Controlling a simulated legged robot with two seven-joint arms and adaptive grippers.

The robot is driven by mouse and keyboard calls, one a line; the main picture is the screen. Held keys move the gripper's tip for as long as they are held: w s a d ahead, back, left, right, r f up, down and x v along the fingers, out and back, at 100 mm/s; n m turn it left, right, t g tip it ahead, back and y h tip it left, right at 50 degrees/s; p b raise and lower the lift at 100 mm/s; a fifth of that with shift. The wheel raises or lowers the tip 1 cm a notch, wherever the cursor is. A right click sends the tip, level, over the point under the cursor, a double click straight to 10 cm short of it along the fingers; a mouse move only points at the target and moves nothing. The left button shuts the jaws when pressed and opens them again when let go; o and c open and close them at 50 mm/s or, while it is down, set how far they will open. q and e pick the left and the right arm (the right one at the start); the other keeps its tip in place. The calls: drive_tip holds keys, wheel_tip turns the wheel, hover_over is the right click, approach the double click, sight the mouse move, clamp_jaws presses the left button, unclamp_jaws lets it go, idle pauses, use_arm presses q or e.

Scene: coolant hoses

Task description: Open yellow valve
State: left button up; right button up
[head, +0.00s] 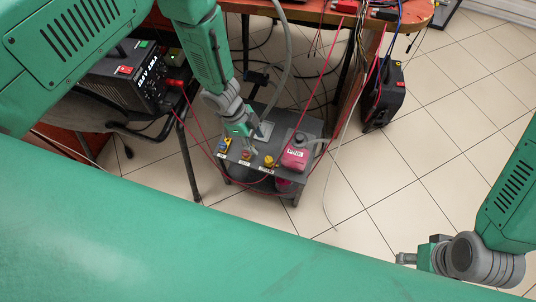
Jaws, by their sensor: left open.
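A small yellow valve (269,161) sits near the front edge of a dark grey cart (309,168), just left of the pink-red container. An orange-red valve (246,155) and a blue valve (225,144) stand in the same row to its left. My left gripper (252,147) is open over the cart, fingers pointing down, close to the orange-red valve and a little left of the yellow one. I cannot tell whether it touches any valve. My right gripper (404,258) is far off at the lower right, away from the cart; its jaw opening is not clear.
A pink-red container (295,158) labelled PINK stands on the cart's right. Red cables and a pale hose run around it. A black machine (125,76) stands at the left, a black case (384,95) at the right. Tiled floor right of the cart is mostly clear.

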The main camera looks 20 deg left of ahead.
sight(268, 158)
use_arm(q)
drive_tip(key=b+x, duration=0.3)
drive_tip(key=x, duration=0.6)
drive_tip(key=shift+a+f, duration=0.1)
drive_tip(key=shift+f, duration=0.15)
drive_tip(key=shift+d+f, duration=0.2)
drive_tip(key=shift+c, duration=0.4)
drive_tip(key=shift+a, duration=0.1)
clamp_jaws()
